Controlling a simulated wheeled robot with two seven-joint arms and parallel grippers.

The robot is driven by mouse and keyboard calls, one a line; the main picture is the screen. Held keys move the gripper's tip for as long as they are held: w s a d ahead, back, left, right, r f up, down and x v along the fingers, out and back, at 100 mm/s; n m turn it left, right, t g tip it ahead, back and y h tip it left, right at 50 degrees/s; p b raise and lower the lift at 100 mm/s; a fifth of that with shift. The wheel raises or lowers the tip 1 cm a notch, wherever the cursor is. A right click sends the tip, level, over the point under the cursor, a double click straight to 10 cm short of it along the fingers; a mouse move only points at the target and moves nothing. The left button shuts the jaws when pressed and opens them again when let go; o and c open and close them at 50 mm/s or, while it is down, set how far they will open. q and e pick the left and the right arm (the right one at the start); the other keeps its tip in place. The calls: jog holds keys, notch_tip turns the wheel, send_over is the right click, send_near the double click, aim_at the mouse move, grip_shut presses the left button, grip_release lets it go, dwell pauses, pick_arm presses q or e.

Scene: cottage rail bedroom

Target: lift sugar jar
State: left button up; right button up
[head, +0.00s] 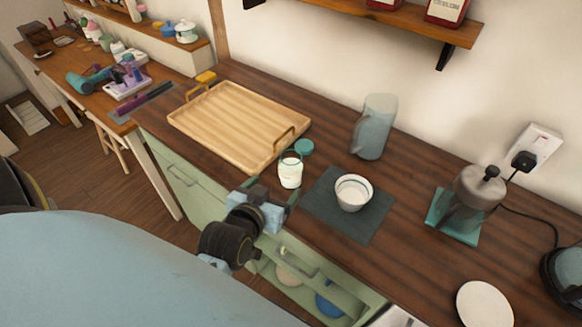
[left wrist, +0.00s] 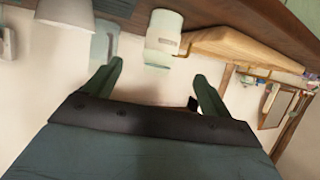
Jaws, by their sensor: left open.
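The likely sugar jar is a small white jar (head: 290,170) standing upright on the dark wooden counter, in front of the wooden tray's near corner. My left gripper (head: 272,190) is open and empty at the counter's front edge, just in front of the jar. In the left wrist view, which is upside down, the two green fingers (left wrist: 157,86) are spread apart. The pale jar (left wrist: 163,34) shows beyond them, roughly between the tips and apart from them. My right gripper is not in view.
A wooden tray (head: 232,120) with raised handles lies behind the jar. A white bowl (head: 353,192) on a dark mat (head: 338,220) stands close to its right. A grey-blue jug (head: 375,127) and a French press (head: 470,200) stand farther right. Green drawers (head: 188,180) are below the counter.

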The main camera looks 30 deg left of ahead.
aim_at(287, 171)
pick_arm(q)
jog(key=b+x, duration=0.1)
jog(key=x, duration=1.1)
jog(key=shift+w+a+f, duration=0.2)
jog(key=shift+w+f, duration=0.05)
jog(key=shift+w, duration=0.1)
jog(key=shift+r, duration=0.1)
jog(key=c, duration=1.3)
